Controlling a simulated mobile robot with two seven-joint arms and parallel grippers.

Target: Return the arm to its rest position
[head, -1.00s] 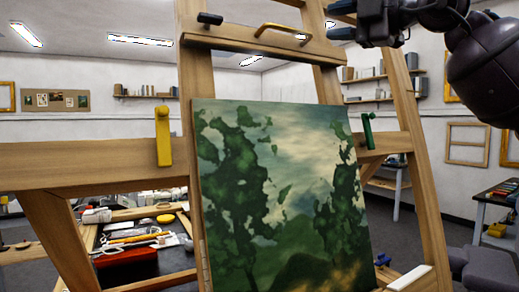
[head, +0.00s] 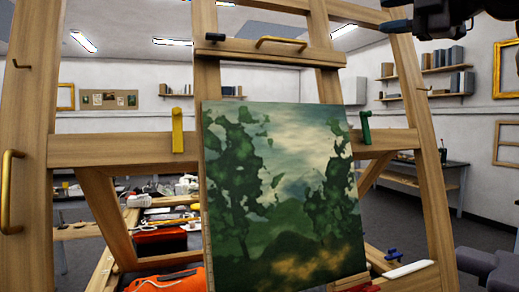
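My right gripper (head: 393,14) shows at the top right edge of the head view, its dark fingers pointing left. There is a gap between its blue-tipped fingers and nothing is in it. It appears right of and above the painting, over the easel's right post as I see it; most of its arm is out of frame. My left gripper is not in view. A green landscape painting (head: 285,195) stands on the wooden easel (head: 110,148).
A cluttered bench (head: 165,220) is behind at left. An orange item (head: 168,282) lies at the bottom. Shelves (head: 430,70) line the right wall.

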